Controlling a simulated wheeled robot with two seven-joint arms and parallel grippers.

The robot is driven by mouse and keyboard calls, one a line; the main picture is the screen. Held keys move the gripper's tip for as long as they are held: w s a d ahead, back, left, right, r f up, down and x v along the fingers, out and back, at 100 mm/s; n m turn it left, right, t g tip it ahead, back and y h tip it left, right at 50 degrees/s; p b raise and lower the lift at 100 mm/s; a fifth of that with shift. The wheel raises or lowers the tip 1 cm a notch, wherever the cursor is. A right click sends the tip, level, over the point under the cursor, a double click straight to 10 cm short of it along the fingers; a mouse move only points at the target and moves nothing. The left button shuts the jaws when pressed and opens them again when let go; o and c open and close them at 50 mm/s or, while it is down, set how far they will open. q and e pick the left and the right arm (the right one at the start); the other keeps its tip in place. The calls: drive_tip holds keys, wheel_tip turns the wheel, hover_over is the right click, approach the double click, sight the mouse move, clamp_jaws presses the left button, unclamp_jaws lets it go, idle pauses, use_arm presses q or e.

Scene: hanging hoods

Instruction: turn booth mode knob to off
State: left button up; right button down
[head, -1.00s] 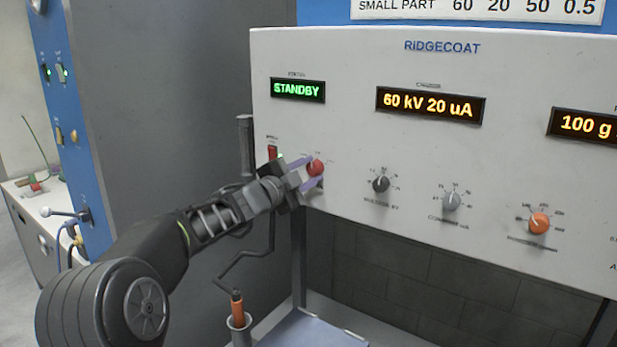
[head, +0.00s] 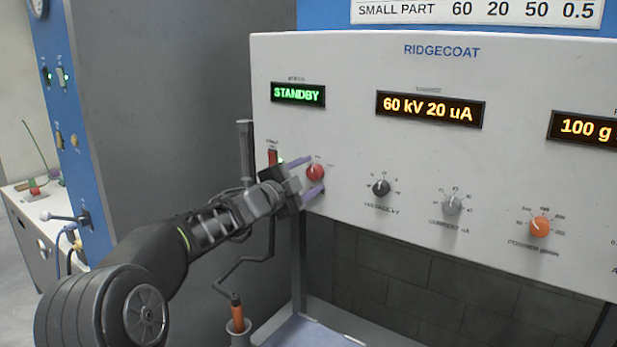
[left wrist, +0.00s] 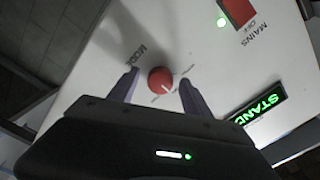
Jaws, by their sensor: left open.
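The red mode knob (head: 315,172) is on the left part of the white control panel (head: 440,150), below the display that reads STANDBY (head: 298,93). My right gripper is not in view.
The red mains switch (head: 272,157) is just up and left of the knob. A black voltage knob (head: 381,188), a grey current knob (head: 452,204) and an orange powder knob (head: 539,226) lie to the right. An orange-handled tool (head: 237,305) stands in a holder below.

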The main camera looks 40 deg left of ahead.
use_arm(q)
drive_tip(key=s+b, duration=0.1)
drive_tip(key=s, duration=0.6)
drive_tip(key=shift+s, duration=0.4)
idle(0.4)
